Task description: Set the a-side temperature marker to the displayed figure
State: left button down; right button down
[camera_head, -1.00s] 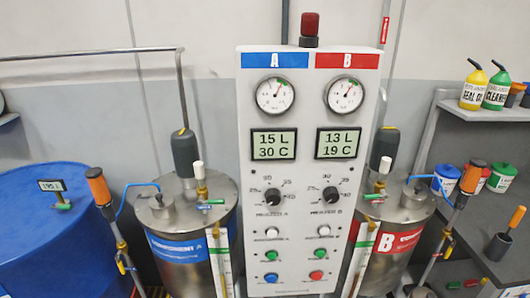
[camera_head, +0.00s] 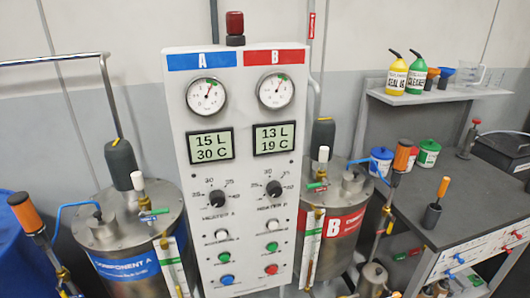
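The control panel (camera_head: 240,110) stands upright in the middle of the head view. Its left display, under the blue A label (camera_head: 202,60), is the A display (camera_head: 211,146) and reads 15 L and 30 C. The B display (camera_head: 274,138) reads 13 L and 19 C. At the right, a white board (camera_head: 478,256) on the workbench front carries several small red and blue markers. A blue marker (camera_head: 457,258) is among them. The board's scale and lettering are too small to read, so I cannot tell which marker is for A temperature.
The component A tank (camera_head: 128,265) stands left of the panel and the component B tank (camera_head: 338,238) right of it. The grey workbench (camera_head: 460,200) holds several cans and an orange-handled tool in a cup (camera_head: 433,215). A shelf (camera_head: 425,98) with bottles is behind.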

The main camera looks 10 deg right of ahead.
aim_at(452, 277)
jog(key=z, duration=2)
jog(key=i+l, duration=0.25)
jog(key=i+l+u, duration=0.15)
jog(key=l, duration=0.35)
jog(key=i, duration=0.05)
